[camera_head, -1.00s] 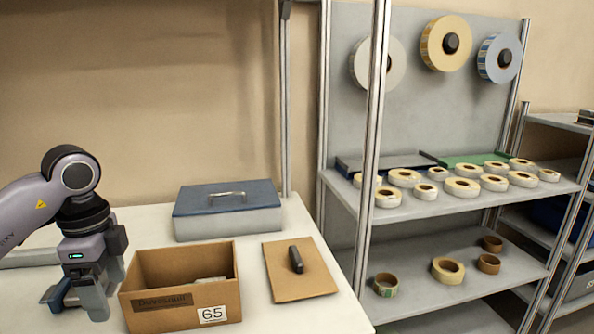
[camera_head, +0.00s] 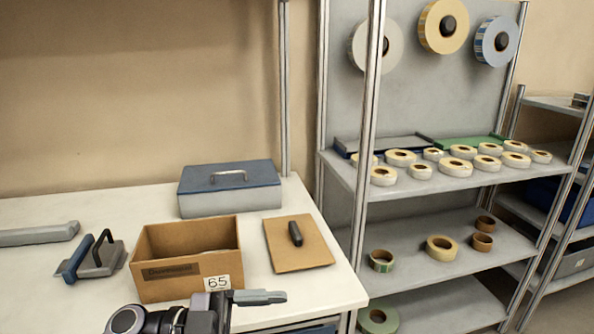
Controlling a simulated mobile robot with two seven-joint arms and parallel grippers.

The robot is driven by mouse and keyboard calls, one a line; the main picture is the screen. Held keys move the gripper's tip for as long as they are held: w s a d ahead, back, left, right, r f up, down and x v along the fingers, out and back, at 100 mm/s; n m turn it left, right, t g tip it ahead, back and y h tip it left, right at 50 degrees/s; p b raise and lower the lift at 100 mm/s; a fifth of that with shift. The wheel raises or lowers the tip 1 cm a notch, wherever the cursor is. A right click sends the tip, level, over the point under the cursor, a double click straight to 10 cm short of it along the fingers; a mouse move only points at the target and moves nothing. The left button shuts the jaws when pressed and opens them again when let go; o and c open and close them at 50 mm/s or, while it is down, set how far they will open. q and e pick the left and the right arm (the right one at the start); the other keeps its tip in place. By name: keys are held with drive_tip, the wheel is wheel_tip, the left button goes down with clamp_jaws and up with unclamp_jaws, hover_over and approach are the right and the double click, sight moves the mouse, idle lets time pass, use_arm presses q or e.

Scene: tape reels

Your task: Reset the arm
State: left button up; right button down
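My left arm comes in at the bottom edge, and its gripper (camera_head: 268,297) points right, in front of the cardboard box. The fingers are seen from the side and overlap, so I cannot tell whether they are open or shut. No object shows in them. A grey tool with a black handle and a blue edge (camera_head: 101,263) lies on the table left of the box, apart from the gripper. My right gripper is not in view.
The open cardboard box (camera_head: 165,280) labelled 65 stands on the white table (camera_head: 60,310). Behind it is a blue-lidded metal case (camera_head: 230,199); right of it lies a brown board with a black handle (camera_head: 312,257). A shelf (camera_head: 420,192) with several tape reels stands at the right.

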use_arm(q)
drive_tip(key=w+a+f+n+t+y, duration=0.2)
drive_tip(key=a+f+n+t+y, duration=0.9)
drive_tip(key=n+t, duration=0.65)
drive_tip(key=s+a+f+n+g+y, duration=0.1)
drive_tip(key=s+a+f+g+y, duration=0.1)
drive_tip(key=s+f, duration=0.4)
drive_tip(key=s+a+f+n+g+y, duration=0.2)
drive_tip(key=s+f+g, duration=0.3)
drive_tip(key=f, duration=0.6)
drive_tip(key=shift+s+a+f+y, duration=0.15)
drive_tip(key=shift+s+a+y, duration=0.4)
drive_tip(key=shift+s+y, duration=0.5)
